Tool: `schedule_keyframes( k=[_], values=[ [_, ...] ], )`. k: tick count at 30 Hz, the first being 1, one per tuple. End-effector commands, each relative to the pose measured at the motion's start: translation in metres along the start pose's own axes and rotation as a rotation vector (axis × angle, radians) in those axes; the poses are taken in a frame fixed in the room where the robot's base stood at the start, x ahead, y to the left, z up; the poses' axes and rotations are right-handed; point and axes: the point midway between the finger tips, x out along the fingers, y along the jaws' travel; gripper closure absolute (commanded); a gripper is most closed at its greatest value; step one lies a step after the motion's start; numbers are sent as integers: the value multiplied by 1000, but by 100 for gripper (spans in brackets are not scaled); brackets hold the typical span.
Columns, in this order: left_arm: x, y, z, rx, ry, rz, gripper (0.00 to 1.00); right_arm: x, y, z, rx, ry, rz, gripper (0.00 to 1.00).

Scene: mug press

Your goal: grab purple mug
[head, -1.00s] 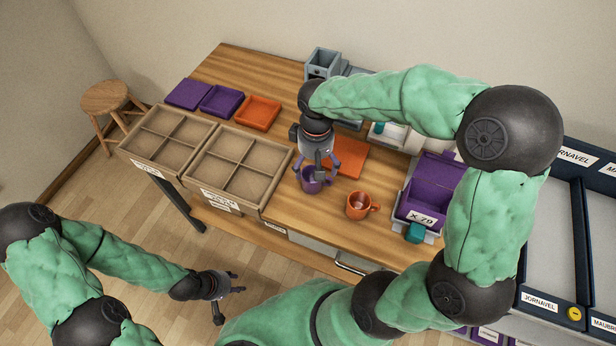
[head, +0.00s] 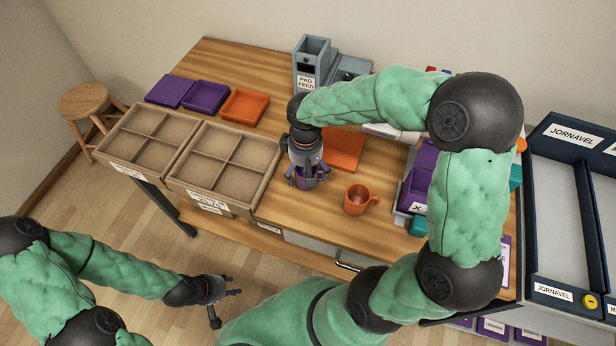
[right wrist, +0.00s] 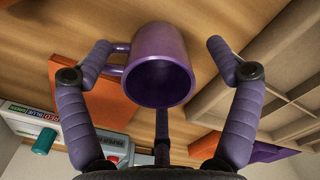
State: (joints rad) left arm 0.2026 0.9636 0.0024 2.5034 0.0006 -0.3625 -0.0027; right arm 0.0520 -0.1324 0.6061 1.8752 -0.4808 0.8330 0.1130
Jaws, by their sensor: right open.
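The purple mug (head: 304,184) stands on the wooden table, mostly hidden under my right gripper (head: 306,178) in the head view. In the right wrist view the purple mug (right wrist: 162,62) shows its open rim towards the camera and its handle to the left. My right gripper (right wrist: 160,52) is open, with one finger on each side of the mug. The left finger is close to the handle; I cannot tell whether it touches. My left gripper (head: 226,298) is open and empty, low over the floor in front of the table.
An orange mug (head: 357,200) stands just right of the purple one. An orange mat (head: 343,150) lies behind. Divided cardboard trays (head: 224,164) stand at the left, with purple and orange trays (head: 244,106) behind. A purple-and-grey machine (head: 416,182) is at the right.

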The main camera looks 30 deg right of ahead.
Motion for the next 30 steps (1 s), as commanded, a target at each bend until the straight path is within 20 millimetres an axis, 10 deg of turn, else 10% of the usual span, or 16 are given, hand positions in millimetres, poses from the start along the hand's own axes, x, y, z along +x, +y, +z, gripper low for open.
schedule_keyframes(
  k=[15,23,30],
  values=[
    [20,-7,-1,0,0,0,60,39,4,0,0,0,0,10],
    [20,-7,-1,0,0,0,60,39,4,0,0,-1,0,78],
    [20,-7,-1,0,0,0,60,39,4,1,0,-2,0,78]
  ],
)
